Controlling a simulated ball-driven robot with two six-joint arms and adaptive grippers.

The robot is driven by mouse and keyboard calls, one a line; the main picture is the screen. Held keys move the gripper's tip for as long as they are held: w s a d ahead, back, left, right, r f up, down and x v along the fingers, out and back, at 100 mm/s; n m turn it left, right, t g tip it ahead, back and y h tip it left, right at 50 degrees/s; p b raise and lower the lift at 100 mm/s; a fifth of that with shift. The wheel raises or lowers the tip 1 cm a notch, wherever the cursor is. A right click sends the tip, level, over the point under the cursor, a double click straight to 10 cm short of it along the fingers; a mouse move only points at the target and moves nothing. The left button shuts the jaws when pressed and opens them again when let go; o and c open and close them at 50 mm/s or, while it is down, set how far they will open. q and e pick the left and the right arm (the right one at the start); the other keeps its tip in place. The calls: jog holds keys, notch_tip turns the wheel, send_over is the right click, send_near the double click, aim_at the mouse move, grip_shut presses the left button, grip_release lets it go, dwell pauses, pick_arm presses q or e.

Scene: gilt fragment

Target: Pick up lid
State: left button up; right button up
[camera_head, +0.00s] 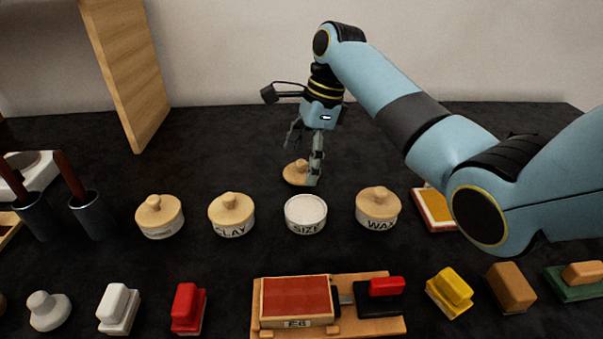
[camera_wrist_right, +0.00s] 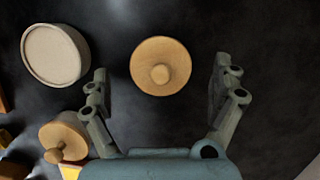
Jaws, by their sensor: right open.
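The loose lid (camera_head: 296,173) is a round wooden disc with a knob, lying on the dark table behind the SIZE jar. It also shows in the right wrist view (camera_wrist_right: 160,66), knob facing the camera. The SIZE jar (camera_head: 306,214) stands uncovered with pale contents; it shows at the upper left of the right wrist view (camera_wrist_right: 55,54). My right gripper (camera_head: 305,160) is open and points down at the lid. In the wrist view its fingers (camera_wrist_right: 163,85) stand apart to either side of the lid, touching neither edge there. My left gripper is not in view.
Lidded jars stand in the same row: a WAX jar (camera_head: 378,209) to the right, a CLAY jar (camera_head: 231,214) and another jar (camera_head: 160,216) to the left. A wooden block holder (camera_head: 330,303) and coloured blocks line the front. The table behind the lid is clear.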

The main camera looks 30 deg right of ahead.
jog(key=shift+w+a+f, duration=0.15)
jog(key=shift+a+f, duration=0.05)
jog(key=shift+f, duration=0.45)
jog(key=c, duration=1.1)
jog(key=shift+r, duration=0.15)
